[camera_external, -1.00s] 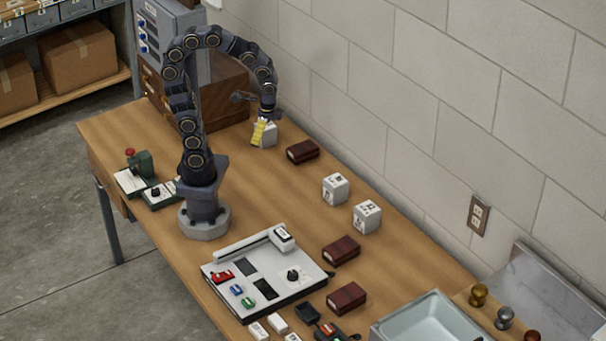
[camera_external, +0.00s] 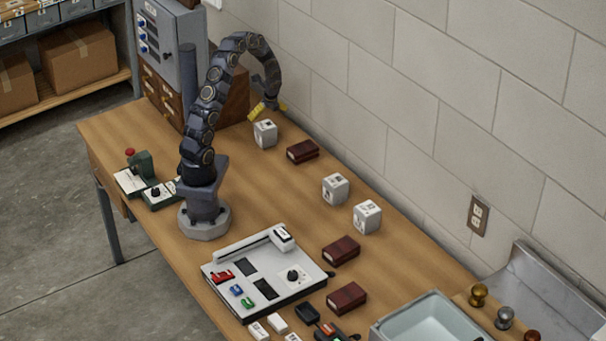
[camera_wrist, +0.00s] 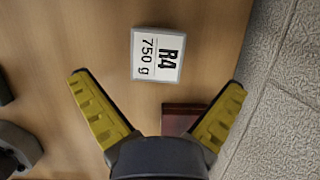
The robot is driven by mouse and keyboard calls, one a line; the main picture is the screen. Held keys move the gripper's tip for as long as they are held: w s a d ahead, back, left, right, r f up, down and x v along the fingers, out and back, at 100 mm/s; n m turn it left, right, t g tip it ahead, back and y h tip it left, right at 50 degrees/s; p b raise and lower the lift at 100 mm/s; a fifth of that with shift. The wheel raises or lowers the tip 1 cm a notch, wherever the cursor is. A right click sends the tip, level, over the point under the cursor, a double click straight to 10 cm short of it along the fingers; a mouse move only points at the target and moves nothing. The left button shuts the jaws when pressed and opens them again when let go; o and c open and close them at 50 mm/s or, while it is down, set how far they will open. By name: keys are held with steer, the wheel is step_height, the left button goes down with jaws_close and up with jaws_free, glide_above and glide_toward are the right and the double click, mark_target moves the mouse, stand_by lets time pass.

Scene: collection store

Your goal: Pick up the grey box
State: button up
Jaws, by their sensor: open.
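A light grey box (camera_external: 265,134) stands on the wooden table near the wall. In the wrist view it is the box (camera_wrist: 157,54) with a white label reading "R4 750 g". Two similar grey boxes stand further right, one (camera_external: 335,189) behind the other (camera_external: 367,217). My gripper (camera_external: 268,108) has yellow fingers and is above the first grey box, apart from it. In the wrist view my gripper (camera_wrist: 156,82) is open and empty, with the labelled box just beyond the fingertips.
A dark red box (camera_external: 302,151) lies close to the first grey box; in the wrist view it shows partly behind the right finger. The block wall runs close along the right. A wooden drawer cabinet (camera_external: 225,100) stands behind. A panel (camera_external: 222,262) lies nearer the front.

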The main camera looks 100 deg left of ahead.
mark_target(265, 125)
steer(key=x, duration=0.6)
steer(key=shift+d+f, duration=0.1)
steer(key=shift+d, duration=0.2)
steer(key=shift+s+a+f, duration=0.1)
steer(key=shift+a+f, duration=0.05)
steer(key=shift+f, duration=0.25)
steer(key=shift+c, duration=0.4)
steer(key=c, duration=1)
steer(key=shift+c, duration=0.3)
